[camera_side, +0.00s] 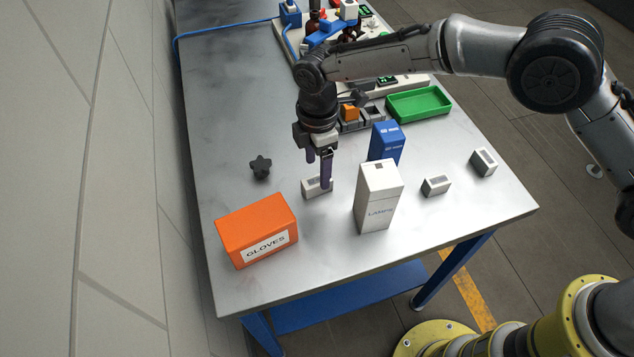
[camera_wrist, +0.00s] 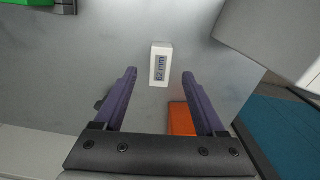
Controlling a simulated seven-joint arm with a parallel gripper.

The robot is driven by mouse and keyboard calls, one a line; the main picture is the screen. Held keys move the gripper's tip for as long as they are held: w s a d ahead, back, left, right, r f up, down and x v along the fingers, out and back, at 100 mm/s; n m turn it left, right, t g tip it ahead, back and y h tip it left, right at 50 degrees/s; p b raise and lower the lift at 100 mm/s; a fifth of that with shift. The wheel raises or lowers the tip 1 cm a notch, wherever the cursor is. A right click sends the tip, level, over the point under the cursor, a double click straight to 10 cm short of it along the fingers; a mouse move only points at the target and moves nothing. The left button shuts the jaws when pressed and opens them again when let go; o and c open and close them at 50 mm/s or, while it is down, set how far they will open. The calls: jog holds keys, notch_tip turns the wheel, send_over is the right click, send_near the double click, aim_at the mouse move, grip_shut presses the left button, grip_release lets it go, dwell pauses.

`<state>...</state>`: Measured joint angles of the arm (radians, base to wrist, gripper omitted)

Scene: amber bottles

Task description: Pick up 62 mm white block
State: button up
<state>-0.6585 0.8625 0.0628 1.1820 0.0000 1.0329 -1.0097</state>
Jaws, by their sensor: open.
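The white block with the dark "62 mm" label (camera_wrist: 161,63) lies on the metal table in the wrist view, just ahead of my gripper. My gripper (camera_wrist: 160,76) is open, with one purple finger on each side of the block's near end in the picture. In the side view the block (camera_side: 309,189) sits below my gripper (camera_side: 318,172), and the nearer finger hides part of it. The fingers point down and hold nothing. Whether they touch the block cannot be told.
A white labels box (camera_side: 376,200) and a blue box (camera_side: 386,141) stand right of the block. An orange gloves box (camera_side: 257,224) stands front left, a dark star knob (camera_side: 261,166) left. Two similar small blocks (camera_side: 436,186) (camera_side: 484,162) and a green tray (camera_side: 446,98) are farther right.

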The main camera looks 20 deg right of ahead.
aim_at(317, 180)
notch_tip(317, 180, down, 5)
jog(key=shift+f, duration=0.1)
dwell(0.3)
grip_shut()
